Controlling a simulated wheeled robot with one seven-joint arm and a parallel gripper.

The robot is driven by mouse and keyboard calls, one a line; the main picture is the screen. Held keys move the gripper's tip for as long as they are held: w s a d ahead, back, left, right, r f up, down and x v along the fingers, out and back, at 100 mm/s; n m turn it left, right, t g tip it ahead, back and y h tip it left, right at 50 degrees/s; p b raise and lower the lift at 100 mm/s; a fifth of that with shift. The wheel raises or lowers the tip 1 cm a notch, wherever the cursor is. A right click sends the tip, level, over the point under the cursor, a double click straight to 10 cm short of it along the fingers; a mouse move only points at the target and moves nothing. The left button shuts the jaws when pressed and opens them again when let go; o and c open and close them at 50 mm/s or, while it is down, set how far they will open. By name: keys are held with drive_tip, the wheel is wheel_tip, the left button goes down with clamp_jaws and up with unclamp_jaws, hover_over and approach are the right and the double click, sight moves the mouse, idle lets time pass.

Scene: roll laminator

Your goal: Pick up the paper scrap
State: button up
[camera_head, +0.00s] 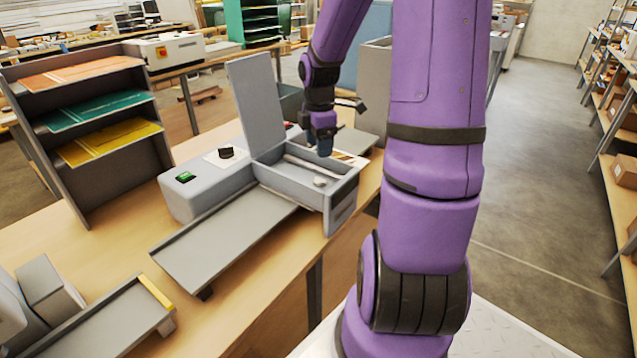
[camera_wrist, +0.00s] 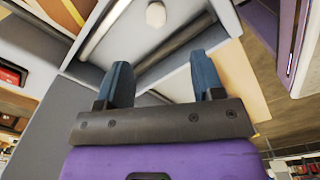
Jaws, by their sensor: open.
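A small whitish lump, which looks like the paper scrap (camera_head: 320,181), lies in the open compartment of the grey laminator (camera_head: 205,185), near its right end. It also shows at the top edge of the wrist view (camera_wrist: 155,14), beyond my fingertips and slightly left of the midline between them. A pale roller (camera_head: 303,164) runs along the compartment behind it. The lid (camera_head: 256,98) stands raised. My gripper (camera_head: 325,147) hangs above the back of the compartment, apart from the scrap. In the wrist view, its two blue fingers (camera_wrist: 163,75) are apart with nothing between them.
A grey feed tray (camera_head: 225,245) extends in front of the laminator. A sorter with coloured sheets (camera_head: 105,115) stands at left. Another grey machine with a tray (camera_head: 100,325) is at the lower left. The raised lid stands close left of my gripper.

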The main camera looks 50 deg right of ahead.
hover_over(319, 179)
drive_tip(key=f, duration=0.4)
drive_tip(key=shift+s+f, duration=0.25)
drive_tip(key=shift+f, duration=0.1)
drive_tip(key=shift+w+f, duration=0.15)
drive_tip(key=shift+f, duration=1.4)
drive_tip(key=shift+w+f, duration=0.1)
drive_tip(key=shift+f, duration=1.45)
drive_tip(key=c, duration=1)
